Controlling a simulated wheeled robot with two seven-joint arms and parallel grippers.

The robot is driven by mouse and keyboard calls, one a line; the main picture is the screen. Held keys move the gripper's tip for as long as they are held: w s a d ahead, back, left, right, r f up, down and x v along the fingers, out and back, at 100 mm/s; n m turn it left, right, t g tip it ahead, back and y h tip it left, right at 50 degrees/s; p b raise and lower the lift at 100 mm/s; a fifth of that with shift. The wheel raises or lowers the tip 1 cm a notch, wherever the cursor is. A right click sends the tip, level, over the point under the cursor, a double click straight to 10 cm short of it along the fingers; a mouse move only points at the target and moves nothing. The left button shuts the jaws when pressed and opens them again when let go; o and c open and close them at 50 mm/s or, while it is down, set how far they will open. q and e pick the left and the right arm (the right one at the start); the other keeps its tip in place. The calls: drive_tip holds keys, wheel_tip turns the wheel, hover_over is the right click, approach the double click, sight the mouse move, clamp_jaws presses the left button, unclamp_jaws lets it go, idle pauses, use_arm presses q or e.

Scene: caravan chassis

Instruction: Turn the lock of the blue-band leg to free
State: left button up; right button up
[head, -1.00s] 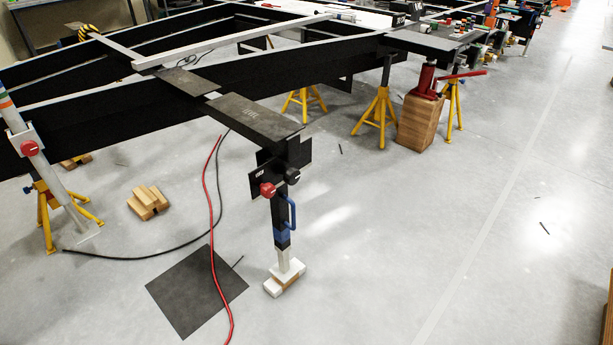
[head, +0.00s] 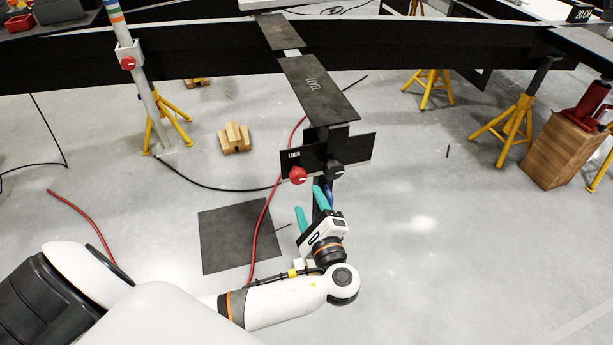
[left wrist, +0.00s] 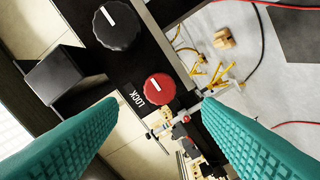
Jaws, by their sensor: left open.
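The red lock knob (head: 298,175) sits on a black plate marked LOCK (head: 292,156), at the top of the blue-band leg (head: 327,192). My left gripper and arm hide most of that leg. A black knob (head: 334,171) is just right of the red one. My left gripper (head: 309,203) is open, its teal fingers pointing up just below the red knob. In the left wrist view the red knob (left wrist: 160,87) shows between the open fingers (left wrist: 160,108), with nothing gripped. Its white mark is slanted. My right gripper is not in view.
The black chassis beam (head: 210,50) runs across the back. A second leg with a red knob (head: 128,62) stands at left. A red hose (head: 264,215) and black mat (head: 238,238) lie on the floor. A wooden block with red jack (head: 558,150) stands at right.

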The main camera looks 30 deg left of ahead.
sight(300, 180)
use_arm(q)
drive_tip(key=b+x, duration=0.1)
drive_tip(key=x, duration=0.8)
drive_tip(key=shift+w, duration=0.15)
drive_tip(key=shift+c, duration=0.6)
drive_tip(key=shift+f, duration=0.1)
drive_tip(key=c, duration=0.9)
